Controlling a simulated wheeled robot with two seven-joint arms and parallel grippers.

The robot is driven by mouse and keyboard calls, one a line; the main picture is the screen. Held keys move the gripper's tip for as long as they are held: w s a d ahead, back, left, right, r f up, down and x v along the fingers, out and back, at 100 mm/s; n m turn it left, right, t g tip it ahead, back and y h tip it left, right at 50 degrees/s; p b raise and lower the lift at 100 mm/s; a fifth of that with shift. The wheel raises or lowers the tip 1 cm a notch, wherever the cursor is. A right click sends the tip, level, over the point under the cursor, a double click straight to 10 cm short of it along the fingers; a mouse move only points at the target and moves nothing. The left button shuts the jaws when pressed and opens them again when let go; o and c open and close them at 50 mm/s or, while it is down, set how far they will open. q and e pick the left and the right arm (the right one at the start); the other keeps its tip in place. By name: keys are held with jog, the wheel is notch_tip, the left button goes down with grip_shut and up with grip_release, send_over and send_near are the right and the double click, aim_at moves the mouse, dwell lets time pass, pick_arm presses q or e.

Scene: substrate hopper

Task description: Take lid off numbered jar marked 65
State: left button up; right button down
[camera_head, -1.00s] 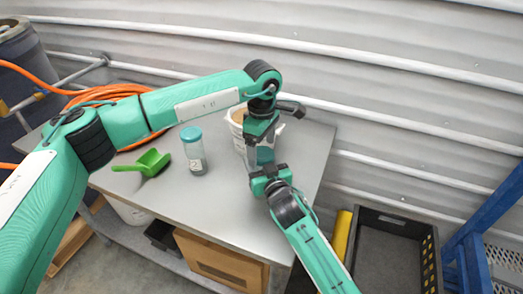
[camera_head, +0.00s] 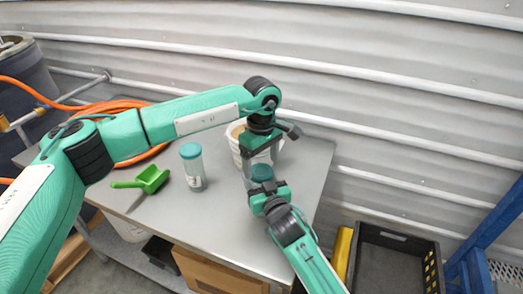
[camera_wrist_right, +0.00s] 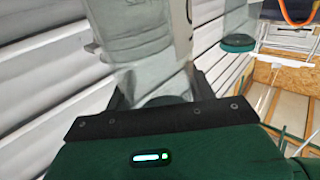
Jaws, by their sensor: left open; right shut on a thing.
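A clear jar with a teal lid (camera_head: 190,151) and a pale label stands upright on the grey table, left of my grippers; its number is too small to read. A second teal lid (camera_head: 262,172) shows at the tips of my right gripper (camera_head: 265,185), which is shut on that jar near the lid. The jar's clear body (camera_wrist_right: 180,25) shows in the right wrist view, with only part of a dark mark visible. My left gripper (camera_head: 255,160) is open, pointing down just above and beside this lid. Its fingertips are partly hidden.
A white bucket (camera_head: 236,134) with brownish contents stands behind my grippers. A green scoop (camera_head: 149,179) lies at the left of the table, near an orange hose (camera_head: 128,105). A black crate (camera_head: 398,238) is at the right. The table's front middle is clear.

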aim_at(261, 171)
pick_arm(q)
jog(key=shift+f, duration=1.5)
jog(key=shift+c, duration=0.4)
jog(key=c, duration=0.9)
jog(key=shift+r+n, duration=0.1)
jog(key=shift+n, duration=1.6)
jog(key=shift+w, duration=0.1)
jog(key=o, duration=1.1)
jog(key=shift+c, duration=0.2)
jog(key=shift+s, duration=0.2)
